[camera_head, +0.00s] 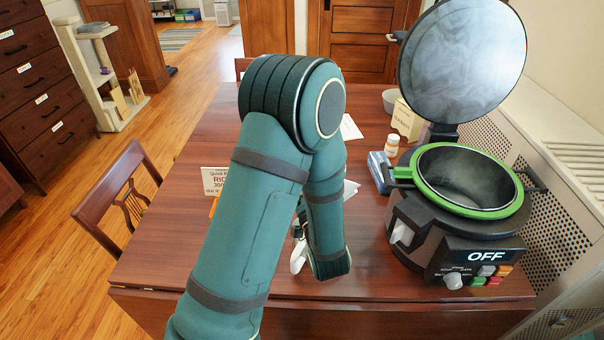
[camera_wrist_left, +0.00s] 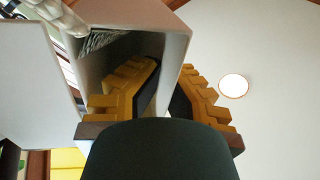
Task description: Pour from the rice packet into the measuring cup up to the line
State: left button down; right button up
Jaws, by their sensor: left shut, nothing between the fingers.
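My left arm fills the middle of the head view and hides its gripper and most of what lies behind it. In the left wrist view my left gripper (camera_wrist_left: 168,75) is shut, its yellow fingers close to a pale open box-like thing (camera_wrist_left: 176,32). I cannot tell whether this is the rice packet. White lumpy stuff (camera_wrist_left: 70,14) shows at the upper left there. In the head view a small white thing (camera_head: 298,258) shows partly beside my arm; I cannot tell what it is. I cannot make out the measuring cup or its line. My right gripper is not in view.
A rice cooker (camera_head: 453,245) with a green rim, raised lid (camera_head: 462,62) and "OFF" display stands on the table's right. Beside it are a blue box (camera_head: 378,172) and a small bottle (camera_head: 392,146). A rice sign (camera_head: 213,180) stands left. The table's back left (camera_head: 205,135) is clear.

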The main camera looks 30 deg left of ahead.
pick_arm(q)
jog(key=shift+a+g+h, duration=0.2)
jog(key=shift+g+h, duration=0.1)
jog(key=shift+h, duration=0.1)
dwell(0.8)
jog(key=shift+s+d, duration=0.1)
jog(key=shift+d, duration=0.05)
dwell(0.6)
